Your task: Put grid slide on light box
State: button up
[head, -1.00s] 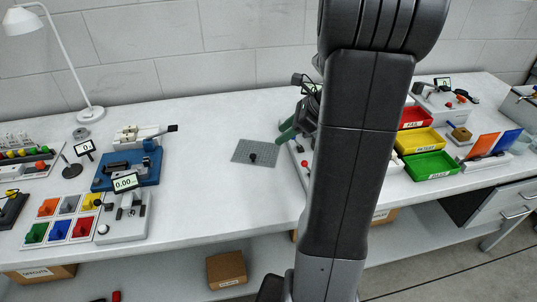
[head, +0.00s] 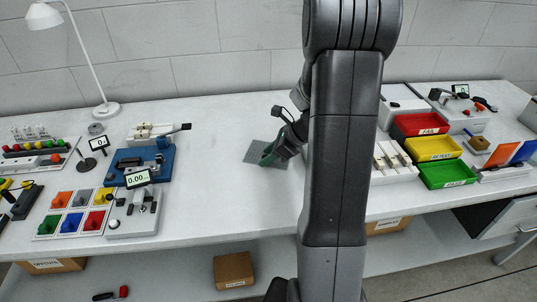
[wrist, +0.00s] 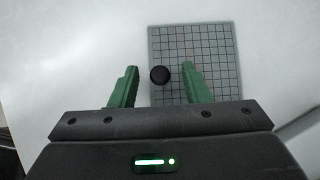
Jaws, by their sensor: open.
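The grid slide (head: 252,152) is a flat grey plate with dark grid lines, lying on the white bench near its middle. Its round black knob (wrist: 160,75) shows in the wrist view at the left part of the slide (wrist: 215,50). My gripper (wrist: 160,68) is open, with its green fingers on either side of the knob in that view; contact cannot be told. In the head view my gripper (head: 267,155) is over the slide and hides the knob. A white box (head: 400,104) stands behind my arm at the right; I cannot tell whether it is the light box.
A white slotted block (head: 392,160) and red (head: 420,125), yellow (head: 433,147) and green (head: 446,173) bins stand to the right. A blue fixture (head: 140,166) and coloured tiles (head: 75,211) are on the left. The bench between them and the slide is clear.

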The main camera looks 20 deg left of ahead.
grip_shut()
